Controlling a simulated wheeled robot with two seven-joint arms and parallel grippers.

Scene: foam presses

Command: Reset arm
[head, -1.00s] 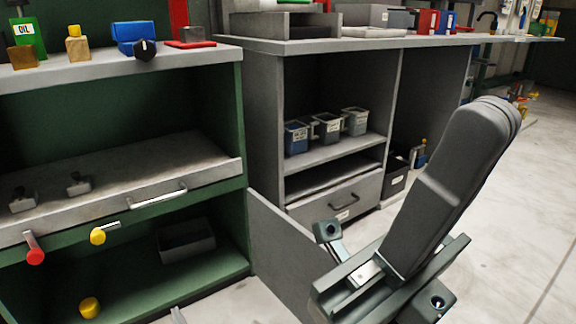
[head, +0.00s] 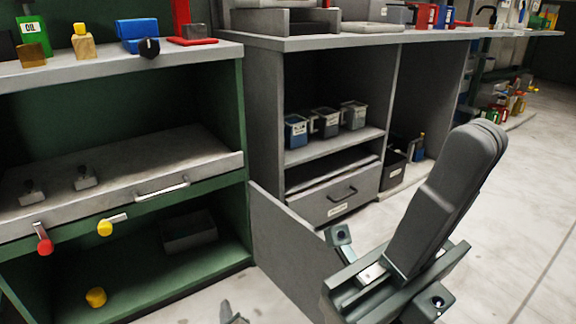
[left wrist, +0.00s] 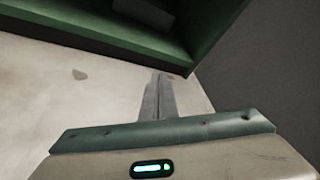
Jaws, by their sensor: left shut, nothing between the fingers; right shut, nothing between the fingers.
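My right gripper (head: 482,142) is large in the lower right of the head view. Its long dark grey fingers are pressed together, point up and to the right, and hold nothing. My left gripper (head: 229,311) shows only as a small grey tip at the bottom edge of the head view, low over the pale floor. In the left wrist view my left gripper (left wrist: 158,80) has its fingers together and empty, pointing toward the foot of the green cabinet (left wrist: 60,32). Most of my left arm is out of sight.
The green cabinet (head: 215,112) with a pulled-out grey shelf (head: 130,175) stands at left. A grey panel (head: 285,245) juts out near my right gripper. A grey bench (head: 262,130) holds several bins behind it. The pale floor (head: 530,215) at right is clear.

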